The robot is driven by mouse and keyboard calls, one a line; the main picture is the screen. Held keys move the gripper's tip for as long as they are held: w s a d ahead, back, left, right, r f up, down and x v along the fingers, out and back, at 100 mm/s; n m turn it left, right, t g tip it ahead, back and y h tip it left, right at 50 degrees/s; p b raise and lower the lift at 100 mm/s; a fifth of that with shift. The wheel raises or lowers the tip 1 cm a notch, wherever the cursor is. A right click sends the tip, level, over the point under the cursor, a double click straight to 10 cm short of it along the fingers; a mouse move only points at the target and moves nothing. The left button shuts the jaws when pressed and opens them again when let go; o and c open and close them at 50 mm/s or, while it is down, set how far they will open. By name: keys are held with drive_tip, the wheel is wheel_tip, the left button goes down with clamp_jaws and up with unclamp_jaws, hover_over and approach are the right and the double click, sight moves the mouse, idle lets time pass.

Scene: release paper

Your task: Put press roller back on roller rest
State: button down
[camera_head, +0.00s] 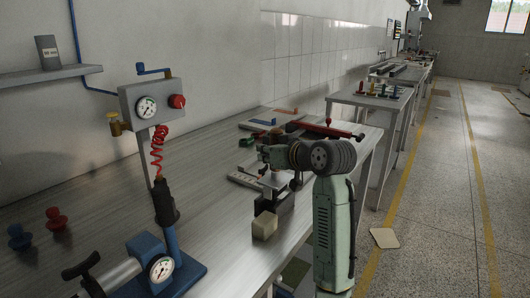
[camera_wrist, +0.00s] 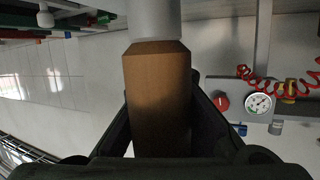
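My gripper (camera_head: 270,156) is over the middle of the workbench in the head view. In the wrist view its two dark fingers (camera_wrist: 160,98) lie along both sides of a brown, block-like handle, close against it. A pale grey cylinder (camera_wrist: 155,20) adjoins the handle's far end; together they look like the press roller. In the head view a pale piece (camera_head: 274,180) shows below my gripper, above a dark stand (camera_head: 272,203) on the bench. I cannot tell whether this stand is the roller rest or whether the roller touches it. My arm hides part of this area.
A tan block (camera_head: 264,226) sits in front of the stand at the bench edge. A gauge post (camera_head: 151,102) with a red coiled hose stands to the left. Red and blue knobs (camera_head: 56,218) are at the far left. The bench (camera_head: 215,165) between post and stand is clear.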

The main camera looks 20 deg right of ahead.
drive_tip(key=shift+f+b, duration=1.2)
drive_tip(key=shift+f, duration=0.95)
drive_tip(key=c, duration=1.7)
unclamp_jaws()
drive_tip(key=v, duration=1.2)
